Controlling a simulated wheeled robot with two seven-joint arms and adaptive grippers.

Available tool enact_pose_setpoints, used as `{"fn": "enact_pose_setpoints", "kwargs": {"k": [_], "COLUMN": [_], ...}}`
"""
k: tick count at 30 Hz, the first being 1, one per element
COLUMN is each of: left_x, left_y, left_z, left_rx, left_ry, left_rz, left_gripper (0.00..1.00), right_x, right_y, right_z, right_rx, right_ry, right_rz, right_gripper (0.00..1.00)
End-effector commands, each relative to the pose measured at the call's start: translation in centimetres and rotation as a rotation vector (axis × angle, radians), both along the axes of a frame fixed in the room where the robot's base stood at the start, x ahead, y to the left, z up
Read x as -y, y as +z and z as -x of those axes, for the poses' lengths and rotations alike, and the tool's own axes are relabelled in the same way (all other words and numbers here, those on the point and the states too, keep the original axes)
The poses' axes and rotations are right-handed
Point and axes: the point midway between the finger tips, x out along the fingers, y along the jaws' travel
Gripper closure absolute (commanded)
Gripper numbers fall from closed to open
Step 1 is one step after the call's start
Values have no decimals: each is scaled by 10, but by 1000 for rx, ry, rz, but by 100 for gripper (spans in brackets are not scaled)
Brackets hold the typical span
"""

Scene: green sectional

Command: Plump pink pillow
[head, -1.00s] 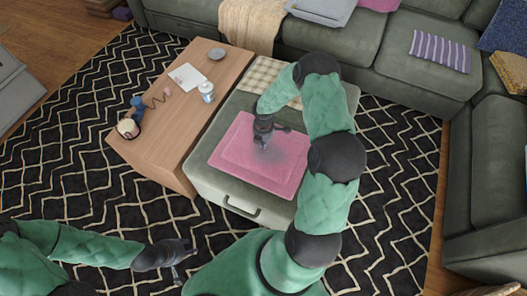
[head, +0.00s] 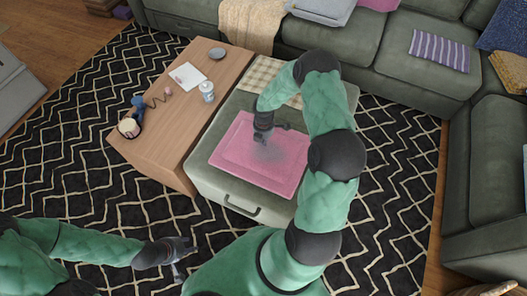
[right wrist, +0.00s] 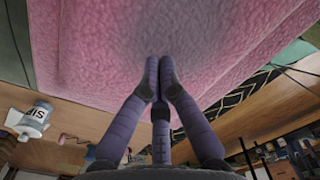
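The pink pillow (head: 236,160) lies flat on the green ottoman (head: 207,178), with a greyish patch near its middle. My right gripper (head: 261,140) points down over the pillow's upper middle in the head view. In the right wrist view, my right gripper's purple fingers (right wrist: 159,62) are drawn together at the tips with nothing visible between them, in front of the fuzzy pink pillow (right wrist: 90,60). I cannot tell whether they touch it. My left gripper (head: 185,259) is low at the left, away from the pillow, with its fingers apart and empty.
A wooden coffee table (head: 165,125) stands left of the ottoman, with a can (head: 207,91), paper (head: 188,76), a dish (head: 217,53) and a blue corded item (head: 138,102). A checkered cloth (head: 262,73) lies at the ottoman's back. Green sofas (head: 400,70) border the back and right.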

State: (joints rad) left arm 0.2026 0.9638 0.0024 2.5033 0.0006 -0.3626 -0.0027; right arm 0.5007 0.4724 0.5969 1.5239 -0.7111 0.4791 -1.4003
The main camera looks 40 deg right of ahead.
Motion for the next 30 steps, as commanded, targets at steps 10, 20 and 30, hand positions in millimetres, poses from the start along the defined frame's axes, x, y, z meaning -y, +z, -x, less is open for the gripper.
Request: {"fn": "enact_pose_setpoints", "kwargs": {"k": [10, 20, 30], "left_x": [0, 0, 0], "left_y": [-7, -11, -10], "left_z": [0, 0, 0], "left_rx": [0, 0, 0], "left_ry": [0, 0, 0], "left_rz": [0, 0, 0], "left_gripper": [60, 60, 60], "right_x": [0, 0, 0], "right_y": [-10, -15, -16], "right_z": [0, 0, 0], "right_rx": [0, 0, 0], "right_ry": [0, 0, 0], "right_rz": [0, 0, 0], "right_gripper": [100, 100, 100]}}
